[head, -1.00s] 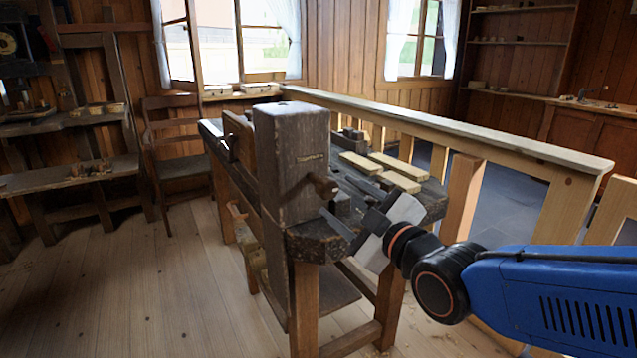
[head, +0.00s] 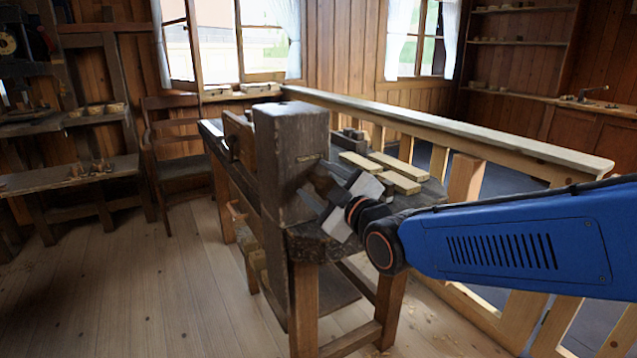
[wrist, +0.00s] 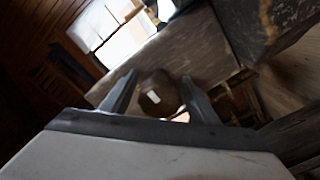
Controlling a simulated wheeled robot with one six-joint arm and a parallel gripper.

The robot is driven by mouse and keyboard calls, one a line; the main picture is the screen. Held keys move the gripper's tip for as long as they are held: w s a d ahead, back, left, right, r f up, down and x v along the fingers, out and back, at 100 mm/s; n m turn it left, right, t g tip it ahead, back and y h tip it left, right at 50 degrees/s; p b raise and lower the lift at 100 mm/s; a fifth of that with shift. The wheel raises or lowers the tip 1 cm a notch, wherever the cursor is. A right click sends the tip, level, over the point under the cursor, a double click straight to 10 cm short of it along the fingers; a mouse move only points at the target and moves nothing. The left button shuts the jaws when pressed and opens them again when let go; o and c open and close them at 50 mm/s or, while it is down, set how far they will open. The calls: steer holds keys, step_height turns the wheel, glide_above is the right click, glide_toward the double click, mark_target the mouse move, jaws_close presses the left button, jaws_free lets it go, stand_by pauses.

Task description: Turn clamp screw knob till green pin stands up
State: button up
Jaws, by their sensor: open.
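The clamp screw knob (wrist: 160,98) is a rounded brown wooden end with a small pale patch, seen in the wrist view between my two fingers. My gripper (wrist: 158,86) is open, one finger on each side of the knob, with a gap showing at the right finger. In the head view my gripper (head: 318,182) is at the right face of the tall dark wooden block (head: 285,150), and it hides the knob there. I cannot make out a green pin in either view.
The block stands at the near end of a heavy workbench (head: 312,248). Pale wooden strips (head: 395,165) lie on the bench just behind my gripper. A wooden railing (head: 460,130) runs along the right side. The floor on the left is clear.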

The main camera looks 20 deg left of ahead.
steer(key=shift+c, duration=0.6)
steer(key=c, duration=0.9)
steer(key=m, duration=0.5)
steer(key=shift+m, duration=0.3)
steer(key=m, duration=0.6)
steer(key=shift+w+d, duration=0.1)
steer(key=m, duration=0.7)
steer(key=shift+d+f+m, duration=0.1)
steer(key=shift+m, duration=0.2)
steer(key=m, duration=0.6)
steer(key=shift+w+f+m, duration=0.1)
steer(key=shift+m, duration=0.2)
